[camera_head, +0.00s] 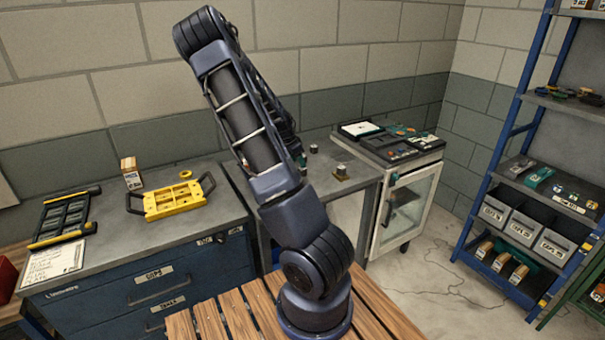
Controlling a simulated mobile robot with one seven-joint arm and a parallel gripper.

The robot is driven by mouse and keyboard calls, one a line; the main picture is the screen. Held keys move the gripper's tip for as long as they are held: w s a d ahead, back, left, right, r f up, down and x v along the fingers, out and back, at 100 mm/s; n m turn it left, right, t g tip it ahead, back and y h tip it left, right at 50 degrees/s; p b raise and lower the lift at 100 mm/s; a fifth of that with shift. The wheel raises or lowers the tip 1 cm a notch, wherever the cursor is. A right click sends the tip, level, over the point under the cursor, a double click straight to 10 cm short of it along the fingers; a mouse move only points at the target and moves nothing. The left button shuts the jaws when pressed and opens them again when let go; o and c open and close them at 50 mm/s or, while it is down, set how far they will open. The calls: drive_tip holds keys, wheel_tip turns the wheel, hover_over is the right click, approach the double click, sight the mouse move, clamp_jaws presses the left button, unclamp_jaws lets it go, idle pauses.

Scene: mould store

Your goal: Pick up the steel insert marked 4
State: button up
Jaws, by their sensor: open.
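No number 4 can be read anywhere, so I cannot tell which thing is the steel insert marked 4. A small grey metal piece on a yellowish base (341,173) stands on the grey bench (352,194), just right of my arm. A smaller grey metal piece (313,148) stands behind it on the same bench. My arm rises from the wooden slats and folds over at the top. Part of the bench is hidden behind my arm too.
A yellow frame with handles (174,199), a small box (131,173) and a black rack (65,215) stand on the left bench. A glass-fronted cabinet (405,208) with cluttered top stands right. A blue shelf (524,115) holds grey bins. Floor between them is open.

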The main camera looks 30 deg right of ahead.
sight(302, 172)
drive_tip(key=shift+s+x, duration=0.15)
drive_tip(key=shift+x, duration=1.3)
drive_tip(key=shift+s+x, duration=0.15)
drive_tip(key=shift+x, duration=1.3)
drive_tip(key=shift+c, duration=0.2)
clamp_jaws()
